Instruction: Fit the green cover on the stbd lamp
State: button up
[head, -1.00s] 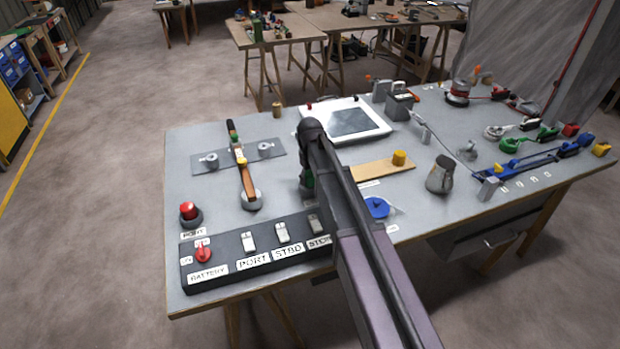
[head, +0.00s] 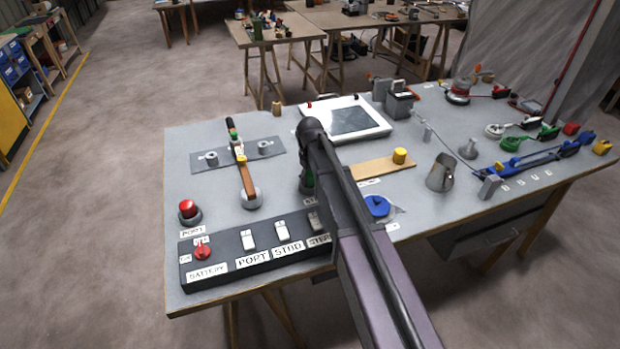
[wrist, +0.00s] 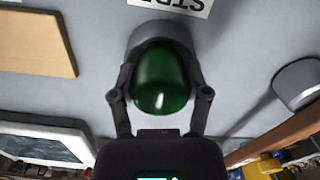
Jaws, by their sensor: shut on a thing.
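The green cover (wrist: 160,78) is a dark green glossy dome between the two fingers of my gripper (wrist: 160,96) in the wrist view. My gripper is shut on it. A grey round base, the stbd lamp (wrist: 143,38), shows directly behind the cover, close to an upside-down label (wrist: 172,5) that seems to read STBD. The cover overlaps this base in the picture; I cannot tell whether it is seated. In the head view a sliver of the green cover (head: 307,184) shows beneath my arm, which hides most of it and the lamp.
The port lamp with a red cover (head: 189,209) stands at the left. A switch panel (head: 220,266) lies along the front edge. A wooden board (head: 375,170) with a yellow cylinder (head: 399,156), a blue item (head: 377,206) and a metal jug (head: 440,174) stand to the right.

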jog(key=shift+f+b, duration=0.25)
jog(key=shift+b, duration=0.05)
dwell(0.5)
jog(key=o, duration=1)
jog(key=shift+r, duration=0.1)
jog(key=shift+r+p, duration=3.95)
jog(key=shift+p, duration=0.1)
jog(key=s+d+m, duration=0.3)
jog(key=s+d, duration=0.4)
jog(key=s, duration=0.4)
jog(key=s+d+m, duration=0.3)
jog(key=s+d, duration=0.4)
jog(key=s, duration=0.5)
jog(key=shift+s+d, duration=0.2)
